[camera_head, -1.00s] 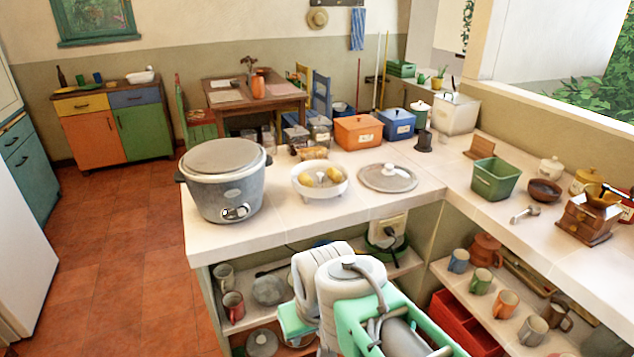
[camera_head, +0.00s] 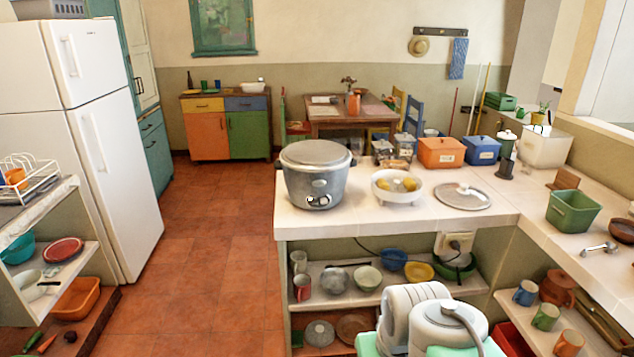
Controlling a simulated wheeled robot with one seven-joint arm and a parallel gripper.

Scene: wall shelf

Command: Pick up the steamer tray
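A white footed bowl (camera_head: 397,187) that looks like the steamer tray stands upright on the counter, with a few yellow round items in it. It is just right of the grey rice cooker (camera_head: 315,174), whose lid is on. A grey round lid (camera_head: 463,196) with a knob lies flat to the right of the bowl. Parts of my arm show at the bottom right, in front of the counter and below its top. My gripper's fingers are not visible.
Orange (camera_head: 441,152) and blue (camera_head: 482,150) boxes and some jars stand behind the bowl. A green bin (camera_head: 573,211) is on the counter to the right. Shelves below the counter (camera_head: 350,229) hold dishes. Open tiled floor lies left of it, with a white fridge (camera_head: 95,135) beyond.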

